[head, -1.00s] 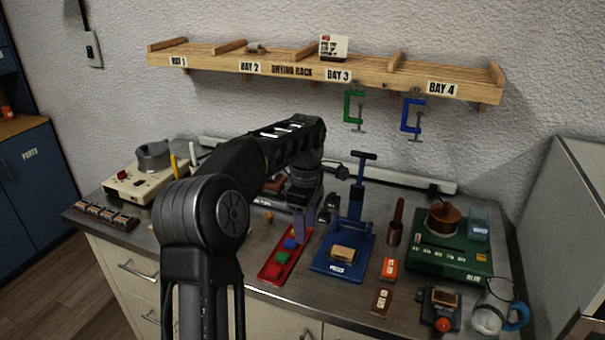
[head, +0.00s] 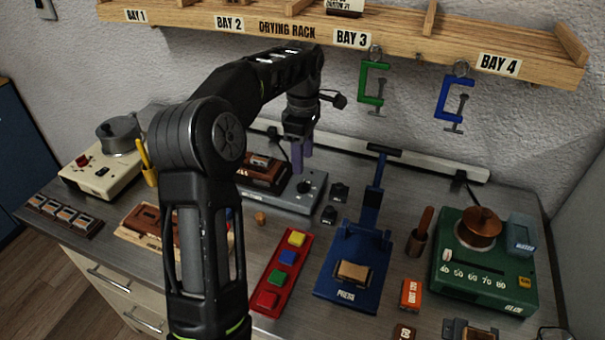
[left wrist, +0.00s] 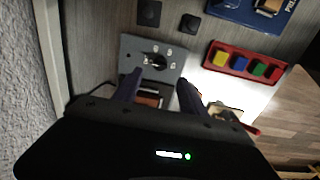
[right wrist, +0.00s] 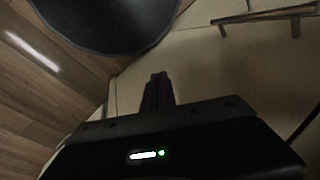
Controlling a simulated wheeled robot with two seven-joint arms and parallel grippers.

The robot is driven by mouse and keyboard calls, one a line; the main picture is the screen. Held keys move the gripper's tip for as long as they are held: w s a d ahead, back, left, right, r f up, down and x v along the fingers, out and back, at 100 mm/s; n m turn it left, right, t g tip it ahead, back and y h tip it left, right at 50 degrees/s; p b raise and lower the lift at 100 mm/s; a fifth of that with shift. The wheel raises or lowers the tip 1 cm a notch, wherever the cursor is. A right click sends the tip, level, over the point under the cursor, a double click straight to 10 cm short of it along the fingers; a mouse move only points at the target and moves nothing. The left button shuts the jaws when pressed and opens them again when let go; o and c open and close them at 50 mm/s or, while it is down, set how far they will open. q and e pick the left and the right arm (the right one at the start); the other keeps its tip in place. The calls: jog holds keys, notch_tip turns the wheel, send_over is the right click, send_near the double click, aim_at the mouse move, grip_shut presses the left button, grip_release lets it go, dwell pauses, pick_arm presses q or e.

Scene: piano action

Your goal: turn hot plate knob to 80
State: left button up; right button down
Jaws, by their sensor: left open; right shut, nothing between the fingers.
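A grey box with a round black knob (head: 303,187) stands at the back of the bench, a brown block on its left part; I take it for the hot plate (head: 285,204). Its knob (left wrist: 155,62) shows white marks around it in the left wrist view; the setting is too small to read. My left gripper (head: 302,158) is open, pointing down above the hot plate and apart from the knob. In the left wrist view its fingers (left wrist: 160,90) are spread, with nothing between them. My right gripper (right wrist: 158,88) is shut and empty, low by the cabinet front.
A red tray of coloured buttons (head: 281,270) and a blue press (head: 352,265) stand in front and right. Two small black blocks (head: 333,203) lie beside the hot plate. A green glue heater (head: 485,275) marked 40 to 80 stands right. The drying rack (head: 400,42) hangs above.

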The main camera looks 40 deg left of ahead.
aim_at(303, 183)
pick_arm(q)
jog(key=shift+f+p, duration=0.6)
jog(key=shift+f, duration=3.3)
jog(key=shift+c, duration=0.5)
grip_shut()
